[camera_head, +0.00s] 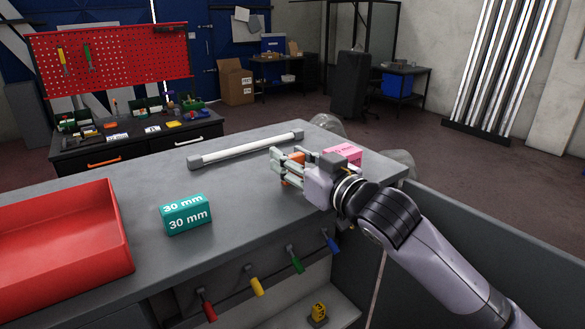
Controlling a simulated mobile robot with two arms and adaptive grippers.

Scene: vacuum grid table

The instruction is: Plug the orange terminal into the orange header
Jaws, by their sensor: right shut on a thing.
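My right gripper (284,170) is above the right part of the grey table, its fingers pointing left. It is shut on an orange piece, which I take for the orange terminal (293,183); the fingers hide much of it. A further bit of orange shows at the top of the fingers. I cannot make out the orange header as a separate thing, nor whether the held piece touches anything. My left gripper is not in view.
On the grey table (245,205) are a red tray (127,225), a teal "30 mm" block (186,214) and a white bar (245,149). A pink box (344,153) is behind my right gripper. Red, yellow, green and blue handles (297,264) stick out at the front.

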